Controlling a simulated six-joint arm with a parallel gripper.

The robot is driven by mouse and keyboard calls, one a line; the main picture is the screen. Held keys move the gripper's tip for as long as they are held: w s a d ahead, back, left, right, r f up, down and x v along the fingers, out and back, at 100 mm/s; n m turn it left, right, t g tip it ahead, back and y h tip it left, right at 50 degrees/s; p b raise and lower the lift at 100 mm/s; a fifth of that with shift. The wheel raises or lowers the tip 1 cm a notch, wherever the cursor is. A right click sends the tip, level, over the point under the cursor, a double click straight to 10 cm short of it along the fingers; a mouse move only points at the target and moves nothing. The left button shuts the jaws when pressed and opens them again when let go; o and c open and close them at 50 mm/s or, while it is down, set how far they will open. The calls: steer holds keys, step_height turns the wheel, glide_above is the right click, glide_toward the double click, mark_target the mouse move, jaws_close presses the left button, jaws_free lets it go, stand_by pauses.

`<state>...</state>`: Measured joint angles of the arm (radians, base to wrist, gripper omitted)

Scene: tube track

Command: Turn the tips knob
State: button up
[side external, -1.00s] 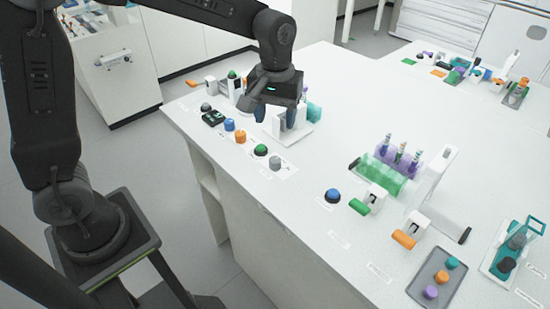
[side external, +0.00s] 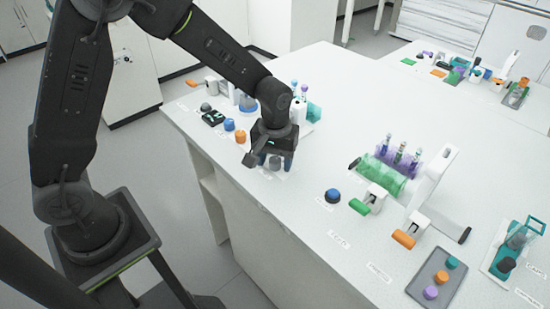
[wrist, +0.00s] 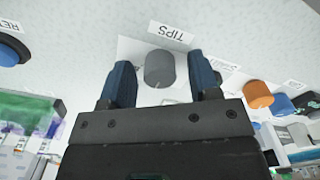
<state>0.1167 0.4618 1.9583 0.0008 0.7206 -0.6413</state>
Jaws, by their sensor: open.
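The tips knob (wrist: 159,68) is a grey round knob on a white plate, with a "TIPS" label (wrist: 171,32) beside it in the wrist view. My gripper (wrist: 163,76) is open, with one blue finger to each side of the knob and gaps between. In the side view my gripper (side external: 275,158) points down over the knob (side external: 275,163), which shows partly between the fingers. I cannot tell how far down the fingers reach along it.
An orange knob (side external: 240,137) and a blue knob (side external: 228,125) stand to the left along the bench edge. A purple tube rack (side external: 399,160) is farther back. Bench between is clear.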

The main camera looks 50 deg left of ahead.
steer(key=c, duration=0.9)
steer(key=shift+m, duration=0.3)
steer(key=m, duration=0.4)
steer(key=shift+m, duration=2.1)
steer(key=o, duration=0.9)
